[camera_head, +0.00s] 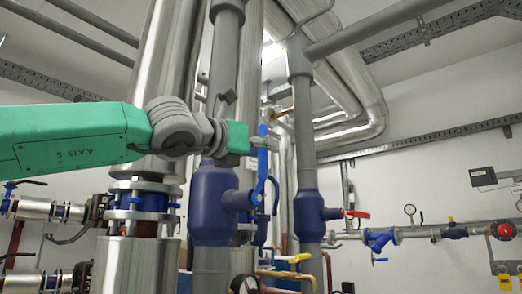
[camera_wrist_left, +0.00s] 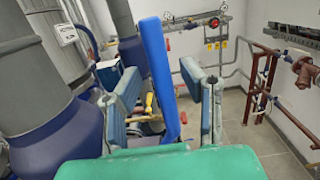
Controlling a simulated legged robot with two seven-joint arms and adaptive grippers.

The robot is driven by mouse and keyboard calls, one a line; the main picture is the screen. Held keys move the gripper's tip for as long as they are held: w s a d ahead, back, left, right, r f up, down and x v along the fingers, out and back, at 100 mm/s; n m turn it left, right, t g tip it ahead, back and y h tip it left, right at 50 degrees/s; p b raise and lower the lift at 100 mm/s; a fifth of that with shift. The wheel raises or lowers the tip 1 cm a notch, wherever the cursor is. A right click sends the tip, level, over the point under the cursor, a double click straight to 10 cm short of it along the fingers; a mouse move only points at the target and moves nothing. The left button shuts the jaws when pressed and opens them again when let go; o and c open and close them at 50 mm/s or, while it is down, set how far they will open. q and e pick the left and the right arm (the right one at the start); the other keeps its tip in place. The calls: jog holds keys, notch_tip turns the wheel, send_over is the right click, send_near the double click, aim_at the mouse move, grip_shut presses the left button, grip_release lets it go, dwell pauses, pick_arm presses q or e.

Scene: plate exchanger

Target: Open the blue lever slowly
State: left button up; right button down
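The blue lever (camera_head: 262,165) stands upright beside the dark blue valve body (camera_head: 212,205) on a grey vertical pipe. In the left wrist view the lever (camera_wrist_left: 159,75) is a long blue bar rising between my fingers. My left gripper (camera_head: 251,141) reaches in from the left, in front of the pipe, at the lever's upper part. In the wrist view its two teal fingers (camera_wrist_left: 163,105) are apart, one on each side of the lever. A gap shows between them; contact with the lever cannot be told. My right gripper is not in view.
A second grey pipe with a blue valve (camera_head: 309,214) and red lever (camera_head: 356,214) stands to the right. Yellow handles (camera_head: 288,258) sit low in front. Shiny metal pipes (camera_head: 166,75) stand close behind my arm. The floor (camera_wrist_left: 240,125) shows at right in the wrist view.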

pick_arm(q)
jog(key=shift+f, duration=0.1)
jog(key=v, duration=1.2)
jog(key=shift+d, duration=0.1)
